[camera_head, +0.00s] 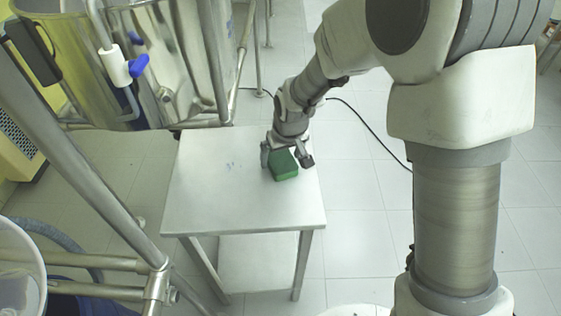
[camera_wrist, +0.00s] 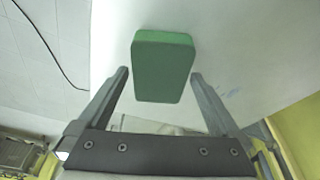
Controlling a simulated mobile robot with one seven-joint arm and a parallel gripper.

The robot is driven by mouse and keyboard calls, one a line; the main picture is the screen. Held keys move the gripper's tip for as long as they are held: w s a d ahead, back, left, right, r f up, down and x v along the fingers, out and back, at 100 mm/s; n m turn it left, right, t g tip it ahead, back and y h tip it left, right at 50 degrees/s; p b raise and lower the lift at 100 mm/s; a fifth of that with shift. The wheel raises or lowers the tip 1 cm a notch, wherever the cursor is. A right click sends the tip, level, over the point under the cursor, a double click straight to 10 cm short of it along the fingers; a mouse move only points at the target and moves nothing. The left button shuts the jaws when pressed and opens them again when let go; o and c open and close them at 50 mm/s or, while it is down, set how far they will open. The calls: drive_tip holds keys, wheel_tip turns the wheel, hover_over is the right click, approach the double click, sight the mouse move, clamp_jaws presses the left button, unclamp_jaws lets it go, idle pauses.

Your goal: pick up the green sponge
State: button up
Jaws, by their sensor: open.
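The green sponge (camera_head: 284,165) is a small block lying on the metal table (camera_head: 235,205), near the table's right edge. My gripper (camera_head: 287,160) is low over the table at the sponge, with one finger on each side of it in the head view. In the wrist view the sponge (camera_wrist: 163,66) shows just past and between the tips of the open fingers (camera_wrist: 160,76). I see gaps between the fingertips and the sponge's sides. I cannot tell the exact height of the fingers over the tabletop.
A shiny metal vessel (camera_head: 165,65) with a blue-handled valve (camera_head: 138,65) stands behind the table at the left. Metal rails (camera_head: 100,170) run along the left. A black cable (camera_head: 370,130) lies on the tiled floor to the right. The table's left and front parts are bare.

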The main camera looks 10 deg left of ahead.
sight(281, 158)
idle(0.3)
drive_tip(key=c, duration=1.3)
drive_tip(key=shift+r, duration=0.1)
wheel_tip(281, 158, up, 5)
drive_tip(key=shift+f+p, duration=0.1)
drive_tip(key=shift+p, duration=0.7)
drive_tip(key=d+r, duration=0.2)
drive_tip(key=d, duration=0.1)
drive_tip(key=s+d+r+p, duration=0.1)
drive_tip(key=d+r, duration=0.1)
drive_tip(key=d, duration=0.2)
drive_tip(key=s+d+r, duration=0.1)
drive_tip(key=d+r, duration=0.1)
drive_tip(key=d, duration=0.2)
drive_tip(key=shift+s+d+r, duration=0.2)
drive_tip(key=shift+s+d, duration=0.05)
